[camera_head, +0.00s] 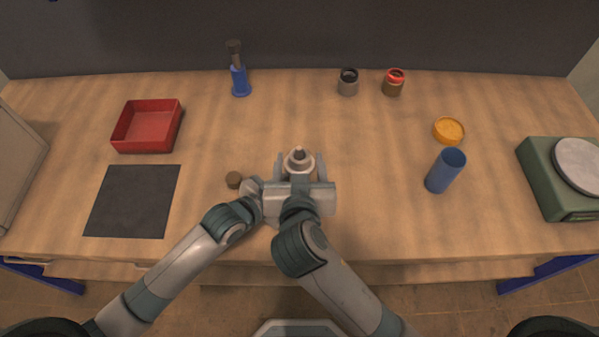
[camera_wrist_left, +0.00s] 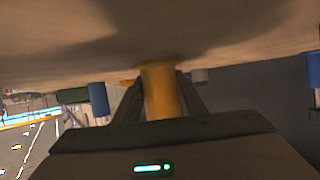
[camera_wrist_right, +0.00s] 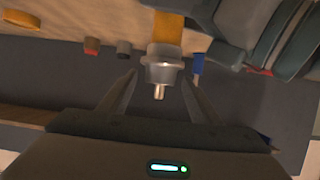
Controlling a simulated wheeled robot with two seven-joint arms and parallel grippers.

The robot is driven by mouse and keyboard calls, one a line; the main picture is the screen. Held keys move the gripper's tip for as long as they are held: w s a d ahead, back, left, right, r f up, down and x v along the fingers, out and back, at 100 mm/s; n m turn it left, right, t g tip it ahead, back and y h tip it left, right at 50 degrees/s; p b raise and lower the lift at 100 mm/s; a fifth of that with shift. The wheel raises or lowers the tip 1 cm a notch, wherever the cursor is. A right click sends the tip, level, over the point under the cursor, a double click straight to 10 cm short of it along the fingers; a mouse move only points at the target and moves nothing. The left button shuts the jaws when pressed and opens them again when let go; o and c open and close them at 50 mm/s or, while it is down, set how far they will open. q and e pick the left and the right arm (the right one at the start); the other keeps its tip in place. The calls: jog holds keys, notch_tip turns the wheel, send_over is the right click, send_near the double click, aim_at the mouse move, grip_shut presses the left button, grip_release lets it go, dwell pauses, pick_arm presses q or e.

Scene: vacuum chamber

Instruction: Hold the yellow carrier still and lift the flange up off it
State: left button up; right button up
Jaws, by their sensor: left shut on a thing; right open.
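The yellow carrier (camera_wrist_right: 168,35) is a column under the flange in the right wrist view; it also shows in the left wrist view (camera_wrist_left: 162,95). The flange (camera_wrist_right: 162,68) is a grey metal ringed piece with a narrow tip, seated on the carrier's end. In the head view the flange (camera_head: 299,160) shows just beyond my right gripper's body. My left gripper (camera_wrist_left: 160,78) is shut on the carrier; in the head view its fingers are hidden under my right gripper. My right gripper (camera_wrist_right: 158,76) is open, one finger on each side of the flange, with gaps.
A red tray (camera_head: 148,128) and dark mat (camera_head: 132,202) are further left. A blue cup (camera_head: 445,171), orange dish (camera_head: 449,130) and green scale (camera_head: 556,184) stand right. Two jars stand at the back.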

jog(key=shift+x, duration=1.35)
jog(key=c, duration=1.2)
jog(key=shift+r, duration=0.1)
jog(key=shift+r, duration=4)
pick_arm(q)
jog(key=o, duration=1.1)
jog(key=shift+a, duration=0.1)
